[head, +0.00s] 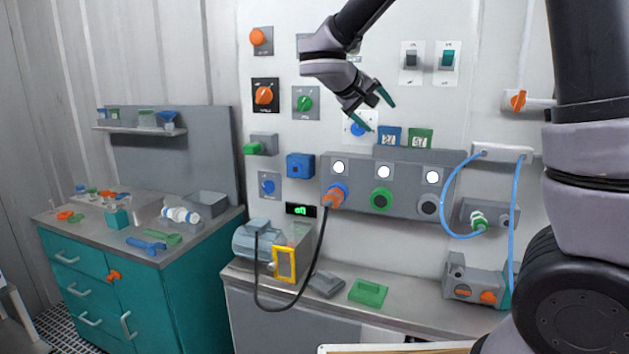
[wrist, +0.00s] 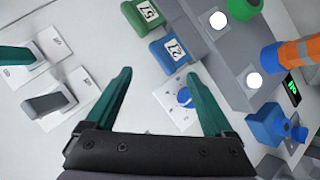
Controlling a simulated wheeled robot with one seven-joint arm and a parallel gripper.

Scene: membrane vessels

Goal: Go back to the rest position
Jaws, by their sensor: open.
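My gripper (head: 375,110) is in the air in front of the white wall panel, at the top middle of the head view. Its two teal fingers are spread apart with nothing between them. In the wrist view the open gripper (wrist: 162,97) shows both fingers. A white plate with a blue knob (wrist: 184,97) appears near the right finger in that view. In the head view the same blue knob (head: 358,130) is just below the fingers. I cannot tell whether a finger touches the plate.
A grey socket box (head: 405,207) with an orange plug and black cable juts from the wall below my gripper. Blue and green numbered blocks (head: 420,138) sit above it. Rocker switches (head: 447,60) are to the right. A teal cabinet (head: 150,300) stands left.

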